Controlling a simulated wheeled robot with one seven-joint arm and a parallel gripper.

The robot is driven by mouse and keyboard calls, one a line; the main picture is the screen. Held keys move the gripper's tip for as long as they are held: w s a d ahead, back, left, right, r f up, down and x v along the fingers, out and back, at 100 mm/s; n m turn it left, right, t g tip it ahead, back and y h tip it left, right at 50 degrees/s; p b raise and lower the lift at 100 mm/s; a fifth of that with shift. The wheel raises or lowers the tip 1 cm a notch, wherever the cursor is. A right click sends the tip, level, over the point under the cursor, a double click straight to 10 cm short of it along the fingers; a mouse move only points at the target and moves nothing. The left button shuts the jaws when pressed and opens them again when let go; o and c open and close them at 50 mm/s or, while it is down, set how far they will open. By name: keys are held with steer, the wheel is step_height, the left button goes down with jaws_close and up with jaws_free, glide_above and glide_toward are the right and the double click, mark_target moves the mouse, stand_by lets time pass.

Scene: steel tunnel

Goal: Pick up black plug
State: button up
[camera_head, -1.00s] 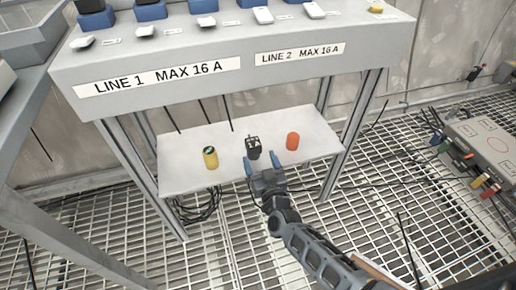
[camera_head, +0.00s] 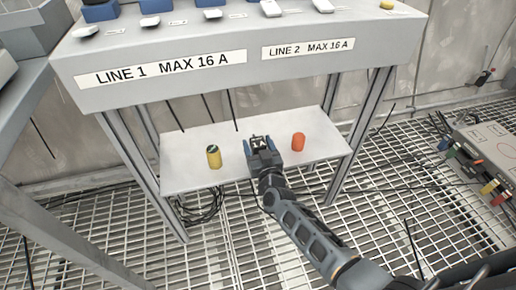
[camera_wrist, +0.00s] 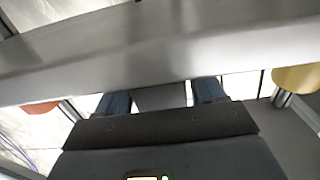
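The black plug (camera_head: 259,139) stands on the small shelf between a yellow cylinder and an orange cylinder, partly hidden by my gripper. My gripper (camera_head: 259,147) is at the plug, with its two blue fingers apart on either side of it. I cannot tell whether the fingers touch the plug.
The yellow cylinder (camera_head: 213,157) stands left of my gripper and the orange cylinder (camera_head: 298,141) right of it. The grey shelf (camera_head: 185,178) sits under a panel (camera_head: 240,75) with "LINE 1" and "LINE 2" labels. Metal legs flank the shelf. A grey box (camera_head: 487,143) lies at right.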

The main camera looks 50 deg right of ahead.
steer(key=c, duration=0.9)
